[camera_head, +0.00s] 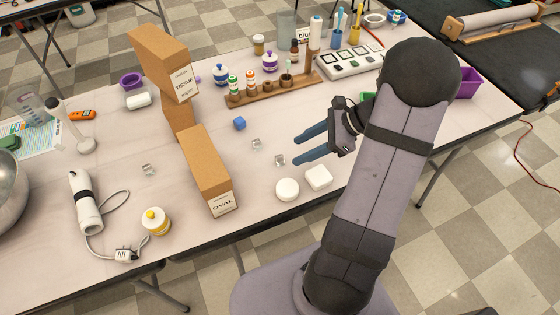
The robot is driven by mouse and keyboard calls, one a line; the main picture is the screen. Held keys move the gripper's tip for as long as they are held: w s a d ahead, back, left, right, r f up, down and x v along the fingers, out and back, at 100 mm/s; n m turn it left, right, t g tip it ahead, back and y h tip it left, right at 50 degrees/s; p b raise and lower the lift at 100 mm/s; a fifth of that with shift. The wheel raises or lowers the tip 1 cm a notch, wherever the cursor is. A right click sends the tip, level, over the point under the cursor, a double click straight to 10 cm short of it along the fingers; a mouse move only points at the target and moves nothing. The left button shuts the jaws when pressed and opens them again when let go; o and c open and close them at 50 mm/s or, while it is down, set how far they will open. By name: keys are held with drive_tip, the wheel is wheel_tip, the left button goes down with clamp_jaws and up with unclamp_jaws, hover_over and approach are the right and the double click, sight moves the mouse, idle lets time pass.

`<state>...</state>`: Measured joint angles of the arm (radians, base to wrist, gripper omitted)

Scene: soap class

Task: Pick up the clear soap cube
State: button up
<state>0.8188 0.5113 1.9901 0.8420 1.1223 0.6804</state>
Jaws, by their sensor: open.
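Three small clear cubes lie on the pale table: one (280,160) near my gripper's fingertips, one (256,144) a little up and left of it, and one (149,170) farther left, beyond the cardboard boxes. I cannot tell them apart by material at this size. My gripper (295,149) is open, with its two blue fingers spread and pointing left. I see nothing between the fingers. The lower fingertip is just right of the nearest clear cube in the picture; I cannot tell its height above the table.
Tall cardboard boxes, one marked OVAL (207,170), stand left. A wooden rack (265,92) with bottles stands behind. A purple bin (466,82) is at right.

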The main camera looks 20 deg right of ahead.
sight(281, 158)
drive_tip(key=shift+x, duration=3.35)
drive_tip(key=shift+w+a+r, duration=0.1)
drive_tip(key=shift+r, duration=0.05)
clamp_jaws()
